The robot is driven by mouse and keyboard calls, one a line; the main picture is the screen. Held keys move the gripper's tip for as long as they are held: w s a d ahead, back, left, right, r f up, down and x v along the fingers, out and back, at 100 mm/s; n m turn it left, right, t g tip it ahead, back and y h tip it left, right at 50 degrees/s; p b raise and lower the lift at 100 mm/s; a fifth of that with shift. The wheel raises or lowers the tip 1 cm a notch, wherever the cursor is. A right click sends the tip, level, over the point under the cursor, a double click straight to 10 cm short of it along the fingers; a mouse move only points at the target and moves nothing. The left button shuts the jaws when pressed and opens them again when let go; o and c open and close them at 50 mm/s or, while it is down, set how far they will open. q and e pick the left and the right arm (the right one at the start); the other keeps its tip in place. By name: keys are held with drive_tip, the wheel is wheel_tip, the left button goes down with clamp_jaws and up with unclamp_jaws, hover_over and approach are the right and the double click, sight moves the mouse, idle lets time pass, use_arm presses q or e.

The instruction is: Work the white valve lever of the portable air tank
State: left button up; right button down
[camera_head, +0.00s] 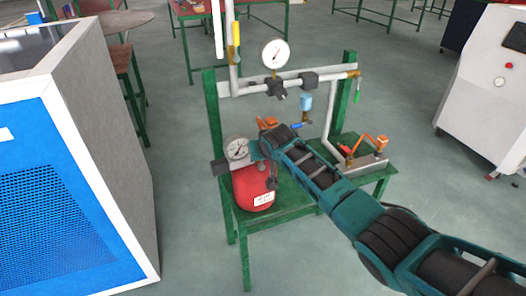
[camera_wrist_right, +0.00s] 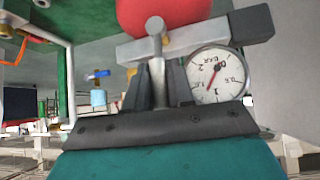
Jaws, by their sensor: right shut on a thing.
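The red air tank (camera_head: 252,190) stands on the green stand in the head view, with a round white gauge (camera_head: 237,149) at its top. My right arm reaches in from the right, and my right gripper (camera_head: 256,150) is at the valve beside the gauge. In the right wrist view, the tank (camera_wrist_right: 165,14) appears upside down at the top. The two dark fingers of my right gripper (camera_wrist_right: 158,85) are shut on the pale valve lever (camera_wrist_right: 157,62), which has a rounded end. The gauge (camera_wrist_right: 215,75) is just right of the fingers. My left gripper is not in view.
A pipe frame with another gauge (camera_head: 275,53), a blue filter (camera_head: 306,104) and valves rises behind the tank. An orange-handled fitting (camera_head: 372,143) sits on the stand's right side. A blue-fronted cabinet (camera_head: 75,170) stands close at the left; open floor lies between.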

drive_tip(key=shift+a, duration=0.1)
drive_tip(key=c, duration=1.1)
unclamp_jaws()
drive_tip(key=shift+s+r, duration=0.1)
drive_tip(key=p+v, duration=0.2)
drive_tip(key=v, duration=1)
drive_tip(key=shift+s+r, duration=0.2)
drive_tip(key=shift+s, duration=0.05)
drive_tip(key=s+d+f+y, duration=0.1)
drive_tip(key=s+d+f, duration=0.2)
drive_tip(key=s+f, duration=0.4)
drive_tip(key=s+d+f, duration=0.2)
drive_tip(key=s+f, duration=0.4)
drive_tip(key=f, duration=0.2)
drive_tip(key=s+d+f, duration=0.1)
drive_tip(key=s+d, duration=0.1)
drive_tip(key=s, duration=0.3)
drive_tip(key=s+d+f+t, duration=0.1)
drive_tip(key=s+d+f, duration=0.1)
drive_tip(key=s, duration=0.3)
drive_tip(key=s+d+f+t, duration=0.1)
drive_tip(key=s+d, duration=0.3)
drive_tip(key=s, duration=0.1)
drive_tip(key=shift+f+h, duration=0.2)
drive_tip(key=shift+h, duration=0.2)
